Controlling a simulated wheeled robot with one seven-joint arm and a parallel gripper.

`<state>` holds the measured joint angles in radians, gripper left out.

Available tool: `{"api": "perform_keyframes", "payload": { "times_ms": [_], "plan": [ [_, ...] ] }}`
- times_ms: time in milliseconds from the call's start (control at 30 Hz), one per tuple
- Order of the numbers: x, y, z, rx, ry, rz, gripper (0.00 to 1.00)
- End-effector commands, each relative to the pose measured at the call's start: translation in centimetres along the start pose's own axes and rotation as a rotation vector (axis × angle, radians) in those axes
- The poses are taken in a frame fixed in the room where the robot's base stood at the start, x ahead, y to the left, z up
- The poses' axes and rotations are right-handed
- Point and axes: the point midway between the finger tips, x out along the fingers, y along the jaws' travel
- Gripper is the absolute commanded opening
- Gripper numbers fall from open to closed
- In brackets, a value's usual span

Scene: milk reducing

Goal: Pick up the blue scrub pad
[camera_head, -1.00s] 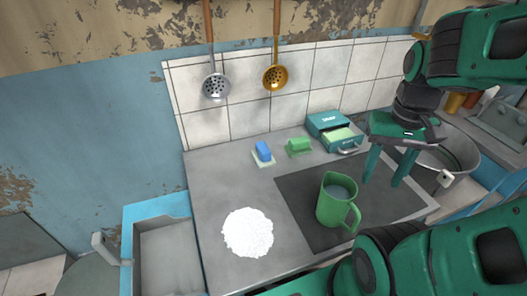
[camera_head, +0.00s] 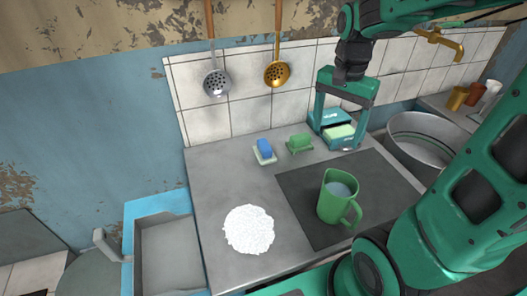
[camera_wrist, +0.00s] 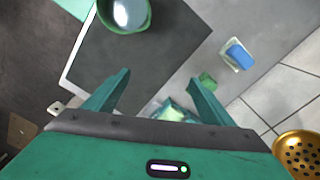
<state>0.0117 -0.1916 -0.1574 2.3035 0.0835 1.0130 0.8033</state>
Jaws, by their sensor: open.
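The blue scrub pad (camera_head: 264,147) sits on a small pale holder (camera_head: 266,158) on the grey counter, near the tiled wall. In the wrist view the blue scrub pad (camera_wrist: 239,55) is at the upper right, beyond the right finger. My gripper (camera_head: 338,140) is open and empty, above and around the area of the teal box, to the right of the pad. In the wrist view my gripper (camera_wrist: 166,80) shows both fingers wide apart with nothing gripped between them.
A green block (camera_head: 299,142) stands between the pad and the teal box (camera_head: 328,118). A green mug (camera_head: 336,201) with liquid stands on the dark cooktop (camera_head: 300,200). A white powder pile (camera_head: 249,230) lies front left. Ladles (camera_head: 277,72) hang on the wall; a metal pot (camera_head: 425,140) is right.

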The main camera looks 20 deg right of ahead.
Motion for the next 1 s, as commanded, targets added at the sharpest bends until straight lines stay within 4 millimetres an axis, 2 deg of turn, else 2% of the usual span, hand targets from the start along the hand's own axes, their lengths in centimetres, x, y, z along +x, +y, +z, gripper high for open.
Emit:
{"api": "perform_keyframes", "payload": {
  "times_ms": [33, 200, 300, 400, 500, 600, 1000],
  "plan": [
    [0.2, -2.6, 0.0, 0.049, 0.0, 0.004, 0.77],
    [1.1, -10.6, 0.9, 0.257, -0.002, 0.0, 0.77],
    [1.9, -14.6, 1.9, 0.364, -0.005, -0.003, 0.77],
    [2.6, -17.5, 2.9, 0.445, -0.01, -0.005, 0.77],
    [3.0, -19.3, 3.6, 0.498, -0.013, -0.006, 0.77],
    [3.5, -20.0, 4.0, 0.525, -0.015, -0.005, 0.77],
    [8.5, -20.1, 4.0, 0.53, -0.015, -0.005, 0.77]
  ]
}}
